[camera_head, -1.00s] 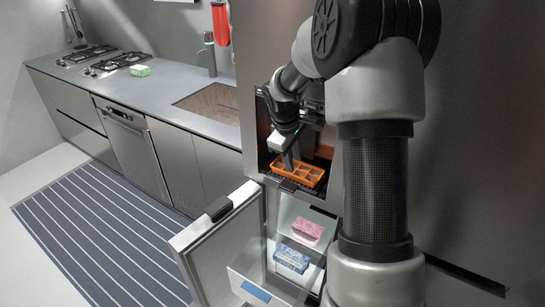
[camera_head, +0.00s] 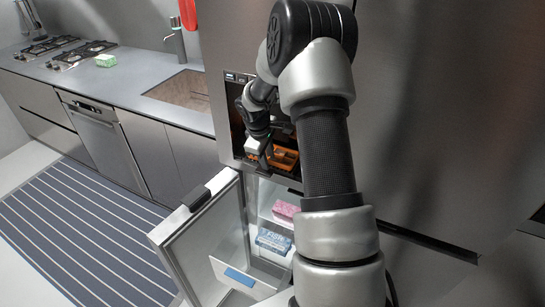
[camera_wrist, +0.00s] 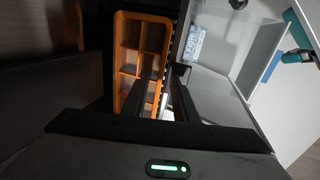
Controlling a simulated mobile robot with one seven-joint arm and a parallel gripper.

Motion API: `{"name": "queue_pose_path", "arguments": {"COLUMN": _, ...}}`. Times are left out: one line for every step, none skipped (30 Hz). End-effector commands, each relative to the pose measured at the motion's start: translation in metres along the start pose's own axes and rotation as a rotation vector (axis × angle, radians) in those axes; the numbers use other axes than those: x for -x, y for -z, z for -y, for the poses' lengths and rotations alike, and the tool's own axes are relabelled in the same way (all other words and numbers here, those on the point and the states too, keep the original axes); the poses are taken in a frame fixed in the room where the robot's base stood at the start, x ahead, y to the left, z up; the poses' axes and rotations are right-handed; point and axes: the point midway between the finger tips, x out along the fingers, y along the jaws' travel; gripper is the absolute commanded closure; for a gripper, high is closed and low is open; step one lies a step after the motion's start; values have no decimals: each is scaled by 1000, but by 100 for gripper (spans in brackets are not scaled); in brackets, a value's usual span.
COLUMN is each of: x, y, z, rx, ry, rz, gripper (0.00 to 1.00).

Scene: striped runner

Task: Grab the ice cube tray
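The orange ice cube tray (camera_head: 286,158) sits in the dispenser niche of the steel fridge, partly hidden behind my gripper (camera_head: 264,158). In the wrist view the tray (camera_wrist: 118,55) lies lengthwise, its compartments facing up. My gripper (camera_wrist: 164,88) reaches down over the tray's right side there. Its two dark fingers are apart, one over the compartments and one by the right edge. A gap shows between them, with part of the tray's rim in it. I cannot tell whether either finger touches the tray.
Below the niche a freezer door (camera_head: 205,238) stands open, with a pink box (camera_head: 286,210) and a blue-and-white package (camera_head: 273,240) inside. The counter (camera_head: 130,85) holds a green sponge-like block (camera_head: 106,60). The striped runner (camera_head: 80,230) lies on clear floor at left.

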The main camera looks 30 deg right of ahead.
Motion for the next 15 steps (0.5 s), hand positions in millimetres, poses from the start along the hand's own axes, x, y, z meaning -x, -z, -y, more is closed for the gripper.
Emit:
{"name": "queue_pose_path", "arguments": {"x": -1, "y": 0, "z": 0, "rx": 0, "ry": 0, "rz": 0, "gripper": 74}}
{"name": "queue_pose_path", "arguments": {"x": -1, "y": 0, "z": 0, "rx": 0, "ry": -1, "rz": 0, "gripper": 74}}
{"name": "queue_pose_path", "arguments": {"x": -1, "y": 0, "z": 0, "rx": 0, "ry": -1, "rz": -1, "gripper": 74}}
{"name": "queue_pose_path", "arguments": {"x": 0, "y": 0, "z": 0, "rx": 0, "ry": -1, "rz": -1, "gripper": 74}}
{"name": "queue_pose_path", "arguments": {"x": 0, "y": 0, "z": 0, "rx": 0, "ry": -1, "rz": -1, "gripper": 74}}
{"name": "queue_pose_path", "arguments": {"x": 0, "y": 0, "z": 0, "rx": 0, "ry": -1, "rz": 0, "gripper": 75}}
{"name": "queue_pose_path", "arguments": {"x": 0, "y": 0, "z": 0, "rx": 0, "ry": -1, "rz": -1, "gripper": 80}}
{"name": "queue_pose_path", "arguments": {"x": 0, "y": 0, "z": 0, "rx": 0, "ry": -1, "rz": 0, "gripper": 86}}
{"name": "queue_pose_path", "arguments": {"x": 0, "y": 0, "z": 0, "rx": 0, "ry": -1, "rz": 0, "gripper": 92}}
{"name": "queue_pose_path", "arguments": {"x": 0, "y": 0, "z": 0, "rx": 0, "ry": -1, "rz": 0, "gripper": 97}}
{"name": "queue_pose_path", "arguments": {"x": 0, "y": 0, "z": 0, "rx": 0, "ry": -1, "rz": 0, "gripper": 100}}
{"name": "queue_pose_path", "arguments": {"x": 0, "y": 0, "z": 0, "rx": 0, "ry": 0, "rz": 0, "gripper": 100}}
{"name": "queue_pose_path", "arguments": {"x": 0, "y": 0, "z": 0, "rx": 0, "ry": 0, "rz": 0, "gripper": 100}}
{"name": "queue_pose_path", "arguments": {"x": 0, "y": 0, "z": 0, "rx": 0, "ry": 0, "rz": 0, "gripper": 100}}
{"name": "queue_pose_path", "arguments": {"x": 0, "y": 0, "z": 0, "rx": 0, "ry": 0, "rz": 0, "gripper": 100}}
